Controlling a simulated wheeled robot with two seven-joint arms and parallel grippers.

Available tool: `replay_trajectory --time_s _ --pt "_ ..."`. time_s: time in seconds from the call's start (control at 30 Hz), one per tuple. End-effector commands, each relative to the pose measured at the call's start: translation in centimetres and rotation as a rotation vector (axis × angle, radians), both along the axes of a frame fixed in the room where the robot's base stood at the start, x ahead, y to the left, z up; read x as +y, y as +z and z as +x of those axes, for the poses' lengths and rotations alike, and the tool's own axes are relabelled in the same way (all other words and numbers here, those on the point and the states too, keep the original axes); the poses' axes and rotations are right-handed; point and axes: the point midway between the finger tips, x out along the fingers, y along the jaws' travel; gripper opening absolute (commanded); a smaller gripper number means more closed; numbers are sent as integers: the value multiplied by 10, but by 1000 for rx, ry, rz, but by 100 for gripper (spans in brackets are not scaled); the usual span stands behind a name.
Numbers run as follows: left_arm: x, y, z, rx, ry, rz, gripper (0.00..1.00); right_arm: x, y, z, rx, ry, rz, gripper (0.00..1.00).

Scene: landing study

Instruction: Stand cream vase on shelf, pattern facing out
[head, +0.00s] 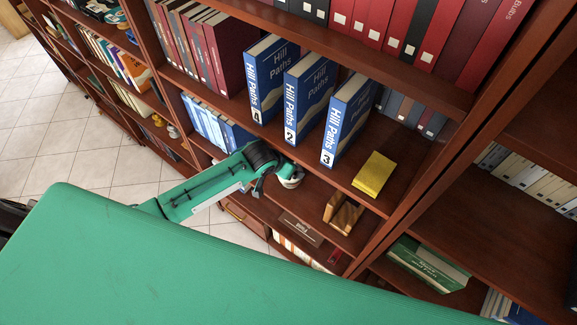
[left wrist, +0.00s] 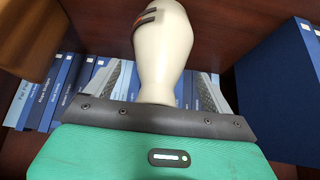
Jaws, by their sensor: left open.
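The cream vase (left wrist: 163,50) fills the middle of the left wrist view, with an orange and dark striped patch at its upper left edge. Its lower part is hidden behind the gripper body. In the head view only a small pale part of the vase (head: 291,181) shows beside the gripper, at a lower shelf (head: 318,192) of the bookcase. My left gripper (head: 274,180) is open with its end right at the vase. My right gripper is not in view.
Blue Hill Paths binders (head: 301,99) and a yellow book (head: 373,174) stand or lie on the shelf above. A wooden block (head: 343,213) sits to the right of the vase.

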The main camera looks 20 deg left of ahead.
Motion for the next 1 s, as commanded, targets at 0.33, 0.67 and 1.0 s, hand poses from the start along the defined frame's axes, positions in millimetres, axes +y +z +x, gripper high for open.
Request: replay_trajectory --time_s 0.33,0.67,1.0 --pt "9 35 -22 0 1 1 86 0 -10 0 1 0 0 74" --pt "10 41 -25 0 1 -1 86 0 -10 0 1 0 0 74" --pt "9 41 -25 1 1 0 86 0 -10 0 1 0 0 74"
